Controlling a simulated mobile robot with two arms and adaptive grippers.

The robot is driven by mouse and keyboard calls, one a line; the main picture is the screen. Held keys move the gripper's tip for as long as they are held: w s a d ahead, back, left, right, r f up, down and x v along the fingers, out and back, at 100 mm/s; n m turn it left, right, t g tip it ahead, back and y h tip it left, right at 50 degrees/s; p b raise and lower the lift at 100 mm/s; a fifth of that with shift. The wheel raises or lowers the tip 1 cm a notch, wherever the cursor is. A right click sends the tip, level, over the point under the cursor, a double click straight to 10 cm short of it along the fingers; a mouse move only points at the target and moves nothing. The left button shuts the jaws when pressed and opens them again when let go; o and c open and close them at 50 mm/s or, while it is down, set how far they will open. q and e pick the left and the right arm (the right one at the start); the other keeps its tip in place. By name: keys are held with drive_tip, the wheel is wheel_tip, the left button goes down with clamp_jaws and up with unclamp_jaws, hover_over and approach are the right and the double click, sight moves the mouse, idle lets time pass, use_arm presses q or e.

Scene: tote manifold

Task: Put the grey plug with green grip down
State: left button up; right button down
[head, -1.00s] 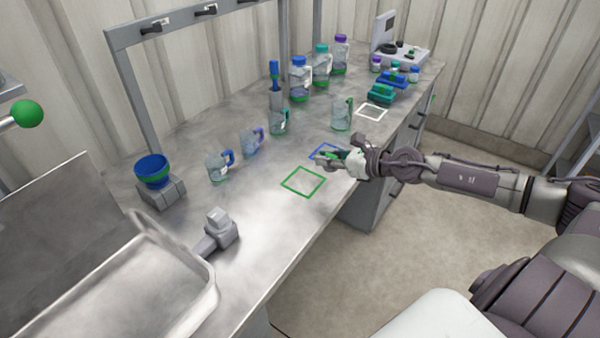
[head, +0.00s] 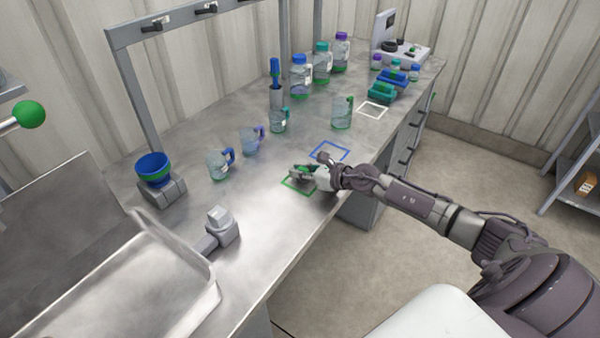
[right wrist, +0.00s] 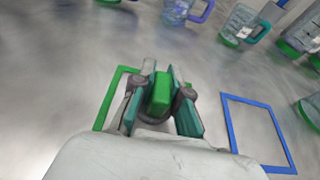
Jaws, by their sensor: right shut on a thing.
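My right gripper (head: 303,172) is over the green outlined square (head: 291,188) on the metal bench. It is shut on the grey plug with green grip. The green grip (right wrist: 161,92) shows between the two fingers in the right wrist view, with part of a dark round body below it. The fingers and wrist hide most of the plug. I cannot tell whether the plug touches the bench. The blue outlined square (head: 330,149) lies just beyond the gripper and is empty in the right wrist view (right wrist: 255,135). My left gripper is not in view.
Clear mugs with a blue handle (head: 217,165), a purple handle (head: 251,141) and a teal handle (head: 279,121) stand behind. A grey valve fitting (head: 222,227) and a sink (head: 170,265) are nearer left. The bench between is clear.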

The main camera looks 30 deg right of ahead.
drive_tip(key=shift+r, duration=0.1)
drive_tip(key=c, duration=1.2)
unclamp_jaws()
drive_tip(key=shift+f, duration=0.2)
drive_tip(key=shift+r, duration=0.25)
drive_tip(key=shift+s+d, duration=0.2)
drive_tip(key=shift+s, duration=0.15)
drive_tip(key=b+v, duration=0.2)
drive_tip(key=v, duration=0.7)
drive_tip(key=shift+s+f, duration=0.1)
drive_tip(key=shift+s, duration=0.1)
drive_tip(key=shift+v, duration=1)
